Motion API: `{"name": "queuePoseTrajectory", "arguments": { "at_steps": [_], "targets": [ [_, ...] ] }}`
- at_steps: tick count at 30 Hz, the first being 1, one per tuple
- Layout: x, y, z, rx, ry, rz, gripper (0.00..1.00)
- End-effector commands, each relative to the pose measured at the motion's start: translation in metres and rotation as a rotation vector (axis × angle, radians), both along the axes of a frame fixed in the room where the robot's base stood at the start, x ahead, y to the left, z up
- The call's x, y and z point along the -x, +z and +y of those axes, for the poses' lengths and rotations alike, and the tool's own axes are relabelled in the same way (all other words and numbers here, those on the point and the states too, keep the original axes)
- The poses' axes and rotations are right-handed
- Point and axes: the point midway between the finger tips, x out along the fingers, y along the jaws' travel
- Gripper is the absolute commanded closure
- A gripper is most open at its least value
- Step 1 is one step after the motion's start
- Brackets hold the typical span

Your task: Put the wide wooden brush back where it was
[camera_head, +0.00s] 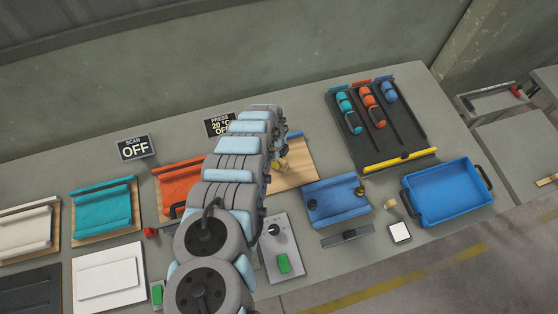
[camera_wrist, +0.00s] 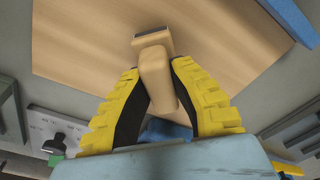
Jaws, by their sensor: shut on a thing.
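The wooden brush (camera_wrist: 155,70) is pale, with a thick handle and a dark strip at its far end. My gripper (camera_wrist: 157,82), with yellow and black fingers, is shut on its handle in the wrist view. The brush is over a light wooden board (camera_wrist: 90,40); I cannot tell whether it touches it. In the head view the board (camera_head: 298,178) lies partly behind my arm, and the gripper and brush are largely hidden there. A small light wooden piece (camera_head: 391,204) lies near the blue tub.
A black rack (camera_head: 398,135) with coloured rolls and a blue tub (camera_head: 450,195) stand further right. A grey panel with a green switch (camera_head: 283,264) is in front.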

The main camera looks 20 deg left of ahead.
Motion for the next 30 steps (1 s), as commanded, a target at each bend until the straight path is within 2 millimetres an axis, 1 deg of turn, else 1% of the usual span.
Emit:
{"name": "queuePoseTrajectory", "arguments": {
  "at_steps": [6,7,8,9,18,23,30],
  "targets": [
    [0.000,-0.004,0.000,0.000,0.000,0.000,1.00],
    [0.000,-0.003,0.000,0.000,0.000,0.000,0.70],
    [0.000,-0.003,0.000,0.000,0.000,0.000,0.61],
    [0.000,-0.003,0.000,0.000,0.000,0.000,0.59],
    [0.000,-0.001,0.000,0.000,0.000,0.000,0.59],
    [-0.001,0.005,0.001,-0.001,-0.001,-0.002,0.59],
    [-0.002,0.021,0.003,0.001,-0.001,-0.001,0.59]
  ]
}}
